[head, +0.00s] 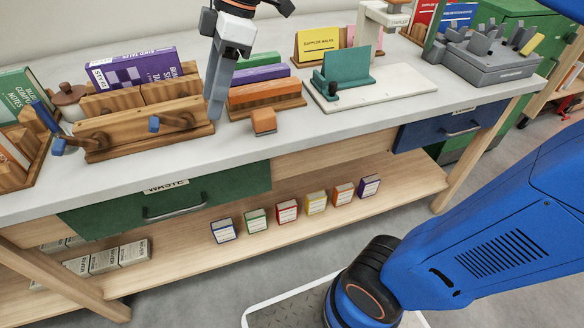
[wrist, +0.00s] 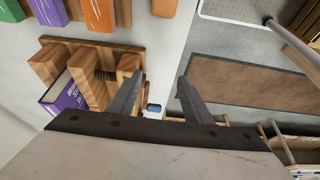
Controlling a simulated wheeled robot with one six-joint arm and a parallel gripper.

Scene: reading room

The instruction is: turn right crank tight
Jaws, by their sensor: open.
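A wooden book press (head: 100,136) stands on the bench at left and holds a purple book (head: 135,68). Its right crank (head: 176,123) has a blue handle knob (head: 153,124); its left crank (head: 78,142) also ends in a blue knob (head: 57,147). My gripper (head: 214,112) hangs beside the press's right end, fingers down, apart from the right crank. In the wrist view, my gripper (wrist: 161,76) is open and empty. A blue knob (wrist: 153,107) appears between the fingers, farther off; the press (wrist: 121,60) and purple book (wrist: 65,97) lie left.
An orange-brown block (head: 263,121) sits right of my gripper, before a wooden rack (head: 267,99) of books. A white board (head: 385,90) with a teal stand (head: 340,78) lies farther right. The bench's front edge is close; below are a green drawer (head: 170,200) and a shelf.

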